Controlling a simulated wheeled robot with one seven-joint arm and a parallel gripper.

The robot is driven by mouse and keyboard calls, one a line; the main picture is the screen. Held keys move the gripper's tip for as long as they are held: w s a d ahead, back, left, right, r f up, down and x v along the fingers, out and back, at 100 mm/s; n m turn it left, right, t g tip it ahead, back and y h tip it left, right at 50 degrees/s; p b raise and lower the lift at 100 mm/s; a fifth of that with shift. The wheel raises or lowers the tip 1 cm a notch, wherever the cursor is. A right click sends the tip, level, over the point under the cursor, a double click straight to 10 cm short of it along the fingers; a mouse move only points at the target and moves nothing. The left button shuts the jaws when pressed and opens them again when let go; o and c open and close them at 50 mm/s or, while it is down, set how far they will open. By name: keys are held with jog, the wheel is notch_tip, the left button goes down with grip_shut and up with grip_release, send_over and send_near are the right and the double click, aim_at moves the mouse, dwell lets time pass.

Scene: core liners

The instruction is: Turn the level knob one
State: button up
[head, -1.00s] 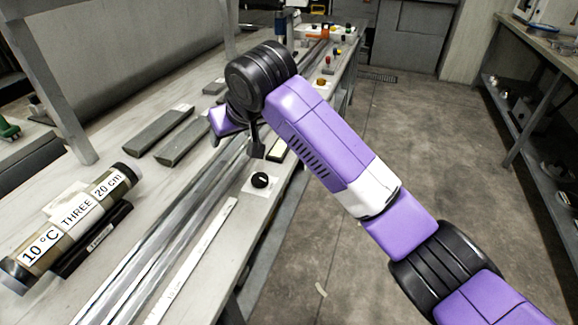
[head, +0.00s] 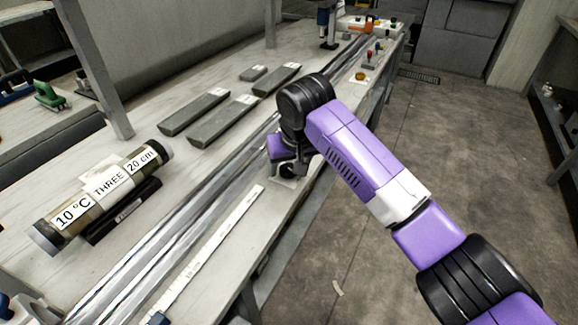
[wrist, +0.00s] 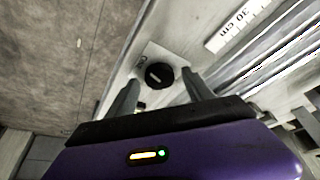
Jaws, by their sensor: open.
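The knob (wrist: 159,75) is a round black dial with a white pointer line, on a small pale plate (wrist: 150,54) at the bench edge. In the wrist view it lies just beyond and between my two open fingers. My gripper (wrist: 166,95) is open and empty; whether either finger touches the knob cannot be told. In the head view my gripper (head: 287,168) is low over the knob's plate, and the knob is mostly hidden behind it.
Metal rails (head: 190,222) run along the bench beside a white ruler strip (head: 212,245). A labelled core tube (head: 100,198) lies at left. Grey half-core pieces (head: 222,122) lie behind. Small coloured knobs (head: 370,56) stand farther along. The floor at right is clear.

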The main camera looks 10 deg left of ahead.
jog(key=shift+f, duration=0.15)
grip_shut()
jog(key=p, duration=0.1)
jog(key=m+p, duration=0.1)
jog(key=shift+s+a+r+p, duration=0.1)
jog(key=shift+a+r+p, duration=0.05)
jog(key=shift+r+p, duration=0.2)
jog(key=shift+m+h+p, duration=0.5)
jog(key=shift+m+p, duration=0.2)
jog(key=shift+p, duration=0.5)
jog(key=shift+f+m+h+p, duration=0.1)
jog(key=shift+m+h+p, duration=0.2)
jog(key=shift+m+p, duration=0.5)
jog(key=shift+f+m+p, duration=0.2)
jog(key=shift+m+p, duration=0.25)
jog(key=shift+m, duration=0.05)
grip_release()
